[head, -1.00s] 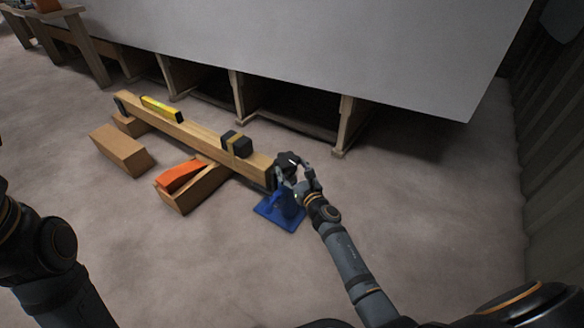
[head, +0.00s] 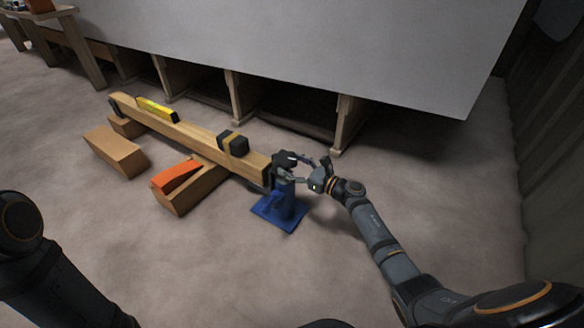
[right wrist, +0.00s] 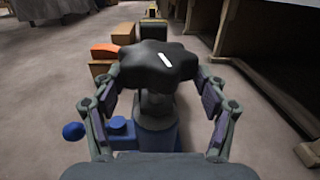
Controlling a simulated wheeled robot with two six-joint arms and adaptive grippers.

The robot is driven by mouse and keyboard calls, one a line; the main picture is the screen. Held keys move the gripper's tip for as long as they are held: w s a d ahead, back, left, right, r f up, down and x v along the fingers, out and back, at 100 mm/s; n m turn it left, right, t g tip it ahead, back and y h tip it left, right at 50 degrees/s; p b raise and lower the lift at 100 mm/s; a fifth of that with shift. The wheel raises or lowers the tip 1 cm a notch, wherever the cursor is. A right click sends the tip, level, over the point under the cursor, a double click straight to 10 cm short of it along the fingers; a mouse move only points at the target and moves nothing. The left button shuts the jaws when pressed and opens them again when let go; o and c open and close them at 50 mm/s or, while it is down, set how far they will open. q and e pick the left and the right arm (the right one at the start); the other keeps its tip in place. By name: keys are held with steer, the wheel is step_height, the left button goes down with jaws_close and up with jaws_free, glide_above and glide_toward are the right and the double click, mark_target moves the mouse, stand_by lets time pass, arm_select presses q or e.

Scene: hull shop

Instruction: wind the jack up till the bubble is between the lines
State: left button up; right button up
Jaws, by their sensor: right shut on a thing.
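The blue jack (head: 287,204) stands on its square base on the floor at the right end of a wooden beam (head: 190,134). Its black lobed knob (head: 284,159) has one white mark, clear in the right wrist view (right wrist: 155,72). My right gripper (head: 303,170) reaches the knob from the right and is shut on it, one finger on each side. A yellow level (head: 157,109) lies on the beam toward its left end. Its bubble and lines are too small to read. My left gripper is out of view; only part of that arm shows.
A black block with a tan strap (head: 233,144) sits on the beam. An orange wedge (head: 177,176) lies on a wooden block (head: 195,191) under the beam. Another block (head: 115,149) lies at left. A large grey panel on wooden supports stands behind. The front floor is clear.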

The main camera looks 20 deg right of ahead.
steer(key=shift+s+a+f, duration=0.15)
steer(key=shift+s+a, duration=0.05)
steer(key=shift+a, duration=0.15)
steer(key=o, duration=0.8)
steer(key=shift+o, duration=0.5)
steer(key=shift+a, duration=0.1)
steer(key=shift+w+d, duration=0.1)
steer(key=shift+d, duration=0.1)
steer(key=shift+d, duration=0.15)
steer(key=v, duration=1.2)
